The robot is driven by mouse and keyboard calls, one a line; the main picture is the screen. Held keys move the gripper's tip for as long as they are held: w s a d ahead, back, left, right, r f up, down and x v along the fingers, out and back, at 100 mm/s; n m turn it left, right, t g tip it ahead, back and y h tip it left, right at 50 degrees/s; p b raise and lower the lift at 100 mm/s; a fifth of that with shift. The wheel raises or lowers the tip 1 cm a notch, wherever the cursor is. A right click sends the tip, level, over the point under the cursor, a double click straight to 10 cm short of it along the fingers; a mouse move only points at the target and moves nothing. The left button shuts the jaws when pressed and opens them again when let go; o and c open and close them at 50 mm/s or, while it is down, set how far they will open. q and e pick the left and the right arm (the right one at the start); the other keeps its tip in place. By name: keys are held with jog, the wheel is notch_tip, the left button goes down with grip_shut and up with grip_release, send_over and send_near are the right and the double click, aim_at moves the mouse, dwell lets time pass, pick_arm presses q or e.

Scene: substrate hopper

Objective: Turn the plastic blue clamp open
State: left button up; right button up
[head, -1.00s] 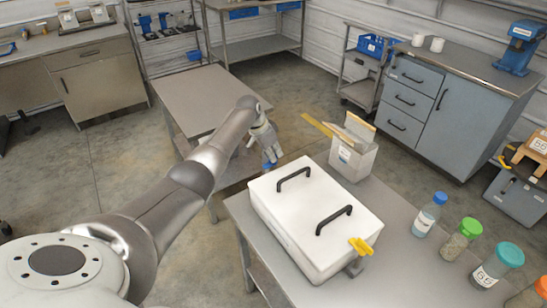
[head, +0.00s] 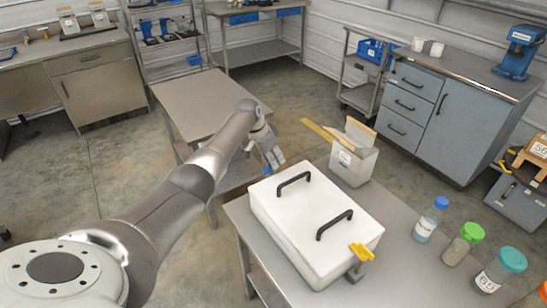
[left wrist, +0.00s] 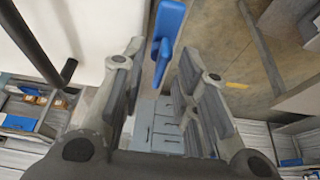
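The white hopper box (head: 285,230) with two black handles stands on the grey table. The blue clamp (left wrist: 168,30) is at its far-left side and points down between my left gripper's fingers in the left wrist view. In the head view only a bit of the blue clamp (head: 267,169) shows beside the fingers. My left gripper (head: 272,158) is open around the clamp; it also shows in the left wrist view (left wrist: 160,62). Gaps show on both sides of the clamp. A yellow clamp (head: 361,252) sits at the box's near-right side. My right gripper is out of view.
An open white carton (head: 352,165) stands behind the box, close to the right of my left gripper. Several capped bottles, one with a blue lid (head: 431,218), stand on the table's right. A bare low table (head: 205,100) stands behind my left arm.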

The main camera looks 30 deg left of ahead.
pick_arm(q)
jog(key=shift+r, duration=0.1)
jog(key=v, duration=1.1)
jog(key=shift+s+r, duration=0.25)
jog(key=shift+r, duration=0.1)
